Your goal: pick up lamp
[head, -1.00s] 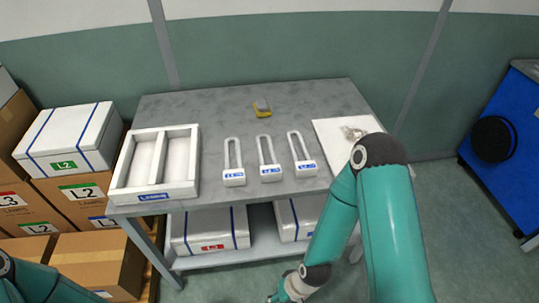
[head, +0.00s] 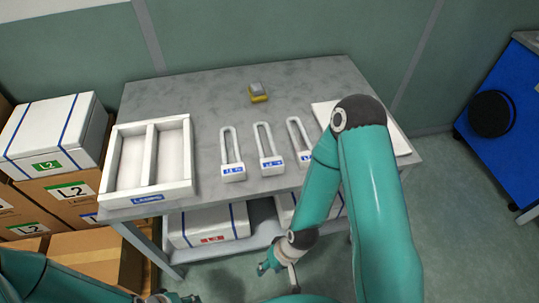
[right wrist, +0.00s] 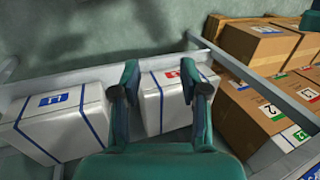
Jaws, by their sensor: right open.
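Three white U-shaped lamps with blue-labelled bases lie in a row on the grey table: the left lamp (head: 232,172), the middle lamp (head: 270,162) and the right lamp (head: 298,138). My right forearm partly covers the right lamp. My right gripper (head: 278,275) is below the tabletop, in front of the table, apart from the lamps. In the right wrist view my right gripper (right wrist: 160,82) is open and empty, facing the lower shelf. No lamp shows there. Part of my left gripper (head: 168,298) shows at the bottom edge; its jaws cannot be made out.
A white two-compartment tray (head: 152,195) stands empty at the table's left. A white board (head: 400,142) at right is partly behind my arm.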

